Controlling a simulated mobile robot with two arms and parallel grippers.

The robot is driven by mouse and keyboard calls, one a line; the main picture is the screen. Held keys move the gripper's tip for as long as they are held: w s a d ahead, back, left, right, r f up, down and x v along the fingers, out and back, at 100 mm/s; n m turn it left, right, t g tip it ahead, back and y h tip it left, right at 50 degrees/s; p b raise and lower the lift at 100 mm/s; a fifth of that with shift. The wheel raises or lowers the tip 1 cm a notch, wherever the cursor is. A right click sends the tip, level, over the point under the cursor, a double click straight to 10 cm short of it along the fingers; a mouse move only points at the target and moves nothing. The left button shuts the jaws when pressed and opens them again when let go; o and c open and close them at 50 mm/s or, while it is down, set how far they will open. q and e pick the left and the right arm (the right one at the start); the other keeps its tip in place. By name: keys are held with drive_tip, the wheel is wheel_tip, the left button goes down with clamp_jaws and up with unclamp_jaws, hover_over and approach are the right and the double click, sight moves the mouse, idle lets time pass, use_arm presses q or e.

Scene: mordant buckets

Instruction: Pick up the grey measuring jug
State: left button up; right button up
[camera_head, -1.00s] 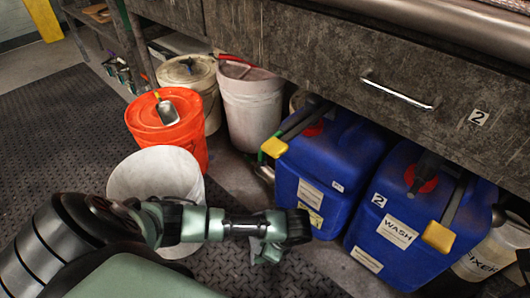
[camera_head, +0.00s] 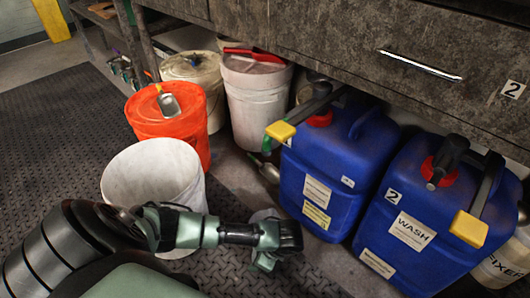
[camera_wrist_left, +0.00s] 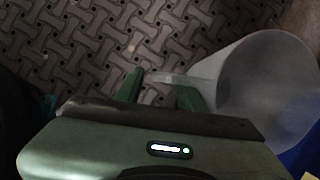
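The grey measuring jug (camera_wrist_left: 268,85) is a pale, translucent vessel at the right of the left wrist view, its wide mouth showing. A thin strip, apparently its handle, reaches towards the space between my left fingers. In the head view only a small grey part of the jug (camera_head: 262,215) shows behind my left gripper (camera_head: 268,261), low over the dark floor mat. In the left wrist view my left gripper (camera_wrist_left: 160,90) has its fingers apart, with floor visible between them. I cannot tell if they touch the handle. My right gripper is not in view.
A white bucket (camera_head: 150,180) stands beside my left arm, with an orange lidded bucket (camera_head: 165,125) bearing a metal scoop behind. Two blue canisters (camera_head: 325,175) (camera_head: 415,220) stand to the right under the bench (camera_head: 350,40). The patterned mat (camera_head: 55,130) is clear at left.

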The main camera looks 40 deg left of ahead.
use_arm(q)
clamp_jaws()
idle(1.5)
